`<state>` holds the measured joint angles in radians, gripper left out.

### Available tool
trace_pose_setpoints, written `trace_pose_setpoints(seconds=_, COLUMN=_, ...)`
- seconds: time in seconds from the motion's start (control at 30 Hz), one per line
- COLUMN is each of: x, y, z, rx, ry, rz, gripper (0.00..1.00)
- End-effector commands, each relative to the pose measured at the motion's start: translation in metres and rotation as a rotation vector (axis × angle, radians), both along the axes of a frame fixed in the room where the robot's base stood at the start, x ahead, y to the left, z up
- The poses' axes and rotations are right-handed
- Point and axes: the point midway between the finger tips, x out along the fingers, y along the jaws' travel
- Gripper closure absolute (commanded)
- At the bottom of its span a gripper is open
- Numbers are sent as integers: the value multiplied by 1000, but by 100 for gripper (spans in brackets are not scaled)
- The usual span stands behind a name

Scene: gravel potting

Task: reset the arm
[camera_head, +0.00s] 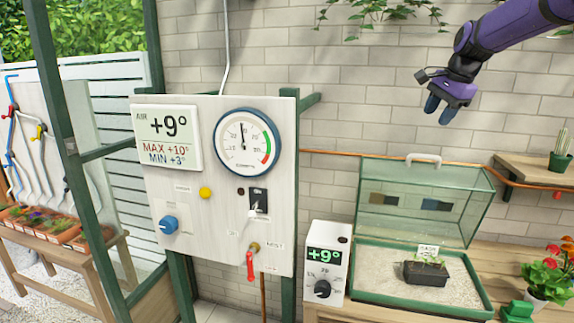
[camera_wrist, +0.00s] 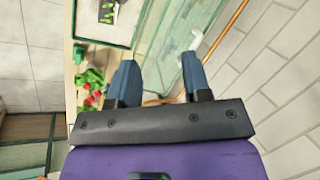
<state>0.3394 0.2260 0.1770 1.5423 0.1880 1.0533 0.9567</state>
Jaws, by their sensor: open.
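My gripper (camera_head: 441,110) hangs at the upper right in the head view, in front of the brick wall and above the glass propagator case. My arm reaches in from the top right corner. In the wrist view, the two blue fingers of my gripper (camera_wrist: 160,84) stand apart with nothing between them. The gripper is open and empty. It touches nothing that I can see.
A glass case (camera_head: 420,200) with its lid raised stands on the bench, a black seedling tray (camera_head: 426,274) inside. A control panel (camera_head: 215,240) stands left. Red flowers (camera_head: 551,264) and a potted cactus (camera_head: 559,155) are right. Air around my gripper looks clear.

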Motion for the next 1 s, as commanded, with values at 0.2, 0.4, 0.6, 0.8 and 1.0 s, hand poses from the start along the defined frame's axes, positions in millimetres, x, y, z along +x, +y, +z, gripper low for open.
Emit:
trace_pose_setpoints(seconds=0.2, x=-78, y=36, z=19, rx=-133, ry=-36, rz=199, gripper=56)
trace_pose_setpoints(seconds=0.4, x=-151, y=58, z=22, rx=-245, ry=-64, rz=379, gripper=56)
trace_pose_setpoints(seconds=0.6, x=-224, y=73, z=13, rx=-349, ry=-91, rz=558, gripper=56)
trace_pose_setpoints(seconds=0.8, x=-296, y=82, z=-9, rx=-444, ry=-119, rz=738, gripper=56)
trace_pose_setpoints(seconds=1.0, x=-360, y=85, z=-40, rx=-531, ry=-150, rz=913, gripper=56)
